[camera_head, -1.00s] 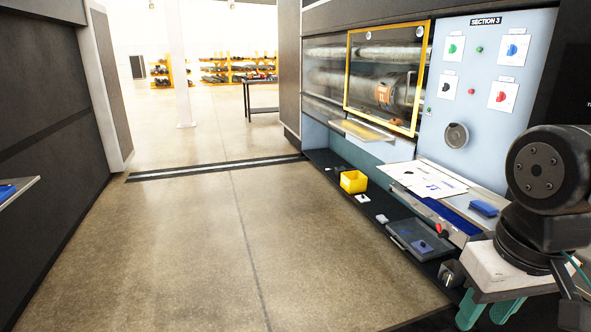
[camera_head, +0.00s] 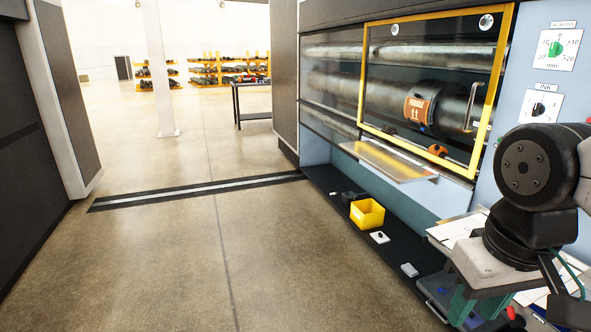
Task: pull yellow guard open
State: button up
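The yellow guard (camera_head: 363,75) is a yellow-framed transparent panel on the machine at the right. It stands over metal rollers, and a cylinder with an orange label (camera_head: 417,110) shows through it. A vertical metal handle (camera_head: 472,106) is near the guard's right edge. The guard looks shut, covering the right part of the roller opening. My arm shows at the lower right, in front of the machine and to the right of the guard.
A metal shelf (camera_head: 385,162) juts out below the guard. A yellow bin (camera_head: 367,213) and small items sit on the dark ledge (camera_head: 330,185). A control panel (camera_head: 540,25) is right of the guard. The floor (camera_head: 150,260) ahead and left is clear up to a dark wall.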

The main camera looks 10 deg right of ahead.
aim_at(507, 9)
jog(key=i, duration=0.8)
jog(key=z, duration=2.6)
jog(key=i, duration=0.4)
jog(key=u, duration=2.05)
jog(key=k, duration=0.5)
jog(key=u, duration=1.3)
jog(key=i, duration=0.95)
